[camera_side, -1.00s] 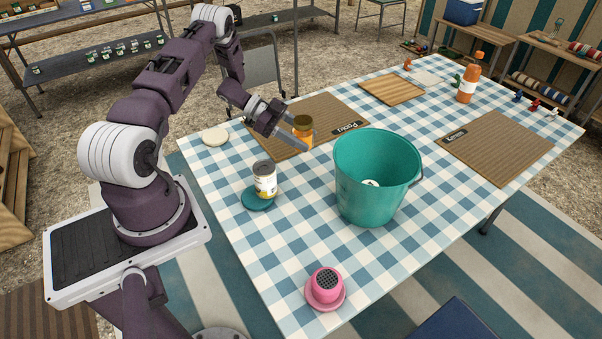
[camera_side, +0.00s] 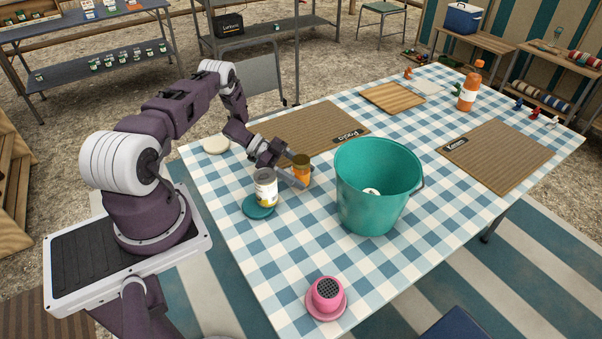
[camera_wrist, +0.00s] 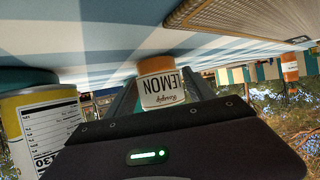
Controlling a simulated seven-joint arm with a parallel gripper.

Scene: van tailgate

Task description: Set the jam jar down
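The jam jar (camera_side: 301,162) has a brown lid and orange contents. It is upright between the fingers of my gripper (camera_side: 297,178), just left of the teal bucket (camera_side: 372,200). In the wrist view my gripper is shut on the jar (camera_wrist: 161,86), whose white label reads LEMON upside down. The jar is low, close to the checked tabletop (camera_side: 270,285); I cannot tell whether its base touches. A white and yellow can (camera_side: 265,188) stands on a teal disc (camera_side: 258,208) left of the jar; the can (camera_wrist: 42,125) is also close by in the wrist view.
A brown mat marked Packs (camera_side: 310,122) lies behind the jar, another mat (camera_side: 497,152) at right. A wooden board (camera_side: 392,97) and orange bottle (camera_side: 468,92) are at the back. Checked cloth is bare in front of the jar.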

